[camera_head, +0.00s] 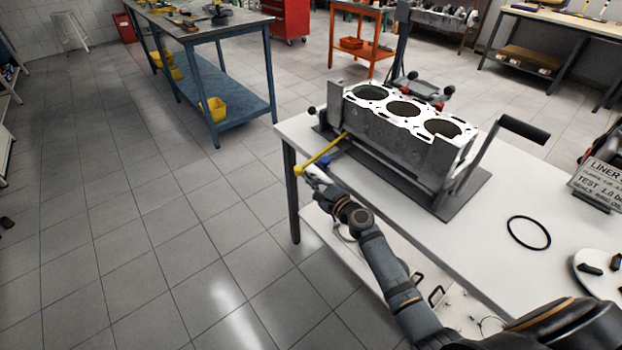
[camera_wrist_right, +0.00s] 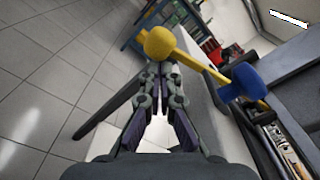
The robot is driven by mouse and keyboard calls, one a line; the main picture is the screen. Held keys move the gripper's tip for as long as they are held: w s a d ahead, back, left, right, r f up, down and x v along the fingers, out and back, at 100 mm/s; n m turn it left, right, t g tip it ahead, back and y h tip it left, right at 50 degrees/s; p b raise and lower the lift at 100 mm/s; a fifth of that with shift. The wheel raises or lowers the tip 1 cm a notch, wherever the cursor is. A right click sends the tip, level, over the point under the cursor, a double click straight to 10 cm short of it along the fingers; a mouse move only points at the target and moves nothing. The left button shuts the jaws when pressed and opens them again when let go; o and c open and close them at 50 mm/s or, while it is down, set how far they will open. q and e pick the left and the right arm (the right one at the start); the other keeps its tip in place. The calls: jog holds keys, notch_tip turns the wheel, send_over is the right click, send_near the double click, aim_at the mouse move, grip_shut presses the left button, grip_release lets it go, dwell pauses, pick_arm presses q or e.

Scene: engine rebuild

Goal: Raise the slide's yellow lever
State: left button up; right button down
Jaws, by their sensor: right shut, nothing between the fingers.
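The yellow lever (camera_head: 322,152) sticks out from the left end of the slide, which carries a grey engine block (camera_head: 405,140) with a white top on the table. The lever ends in a yellow ball, which is large in the right wrist view (camera_wrist_right: 158,43). My right gripper (camera_head: 312,172) is at this ball end. In the right wrist view its fingers (camera_wrist_right: 160,72) are shut and empty, just below the ball in the picture; I cannot tell whether they touch it. A blue knob (camera_wrist_right: 247,83) sits beside the lever rod. My left gripper is not in view.
The white table (camera_head: 480,235) holds a black ring (camera_head: 528,233), a sign (camera_head: 598,182) and a black handle (camera_head: 524,129) on a grey arm. A blue workbench (camera_head: 215,95) stands farther back. The floor left of the table is clear.

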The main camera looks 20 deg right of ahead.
jog(key=r+m+p, duration=0.1)
jog(key=r+p, duration=0.2)
jog(key=p, duration=0.1)
jog(key=a+r+m+p, duration=0.1)
jog(key=r+p, duration=0.1)
jog(key=shift+s+r+m+p, duration=0.2)
jog(key=shift+r+m+p, duration=0.1)
jog(key=shift+p, duration=0.1)
